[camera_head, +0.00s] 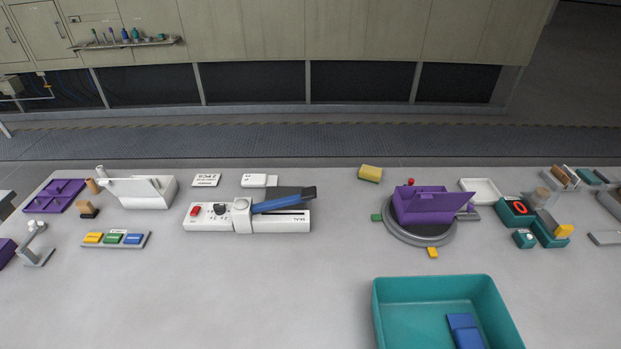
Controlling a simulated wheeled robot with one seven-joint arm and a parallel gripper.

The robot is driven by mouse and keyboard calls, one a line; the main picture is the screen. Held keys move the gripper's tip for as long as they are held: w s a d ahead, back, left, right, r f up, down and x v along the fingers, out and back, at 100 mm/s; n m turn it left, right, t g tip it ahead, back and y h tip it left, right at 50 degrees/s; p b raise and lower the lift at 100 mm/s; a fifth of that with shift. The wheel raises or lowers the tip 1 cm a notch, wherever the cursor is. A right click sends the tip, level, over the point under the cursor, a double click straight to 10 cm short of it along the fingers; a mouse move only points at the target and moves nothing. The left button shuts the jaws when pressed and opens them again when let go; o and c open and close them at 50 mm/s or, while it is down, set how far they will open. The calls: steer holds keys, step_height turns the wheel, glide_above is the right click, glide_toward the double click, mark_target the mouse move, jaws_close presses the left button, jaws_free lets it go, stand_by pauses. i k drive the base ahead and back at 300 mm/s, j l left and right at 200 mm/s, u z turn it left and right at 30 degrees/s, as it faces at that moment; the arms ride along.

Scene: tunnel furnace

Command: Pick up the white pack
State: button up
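A small flat white block (254,180) with dark marks lies at the back of the table, behind a white device with a blue arm. It looks most like the white pack, but it is too small to be sure. A flat white plate (206,180) with dark lettering lies to its left. A white open-topped box (140,191) stands further left. My gripper is not in view.
The white device (215,217) with a blue arm (284,201) stands in front of the block. A teal bin (446,280) holding a blue piece (465,331) is at front right. A round turntable (420,235) carries a purple box (425,205). The front-middle table is clear.

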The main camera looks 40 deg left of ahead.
mark_target(248, 180)
steer(key=i+j+u, duration=0.1)
steer(key=u, duration=0.4)
steer(key=i+j+u, duration=0.1)
steer(key=u, duration=0.35)
steer(key=i+j+u, duration=0.1)
steer(key=u, duration=0.4)
steer(key=i, duration=0.15)
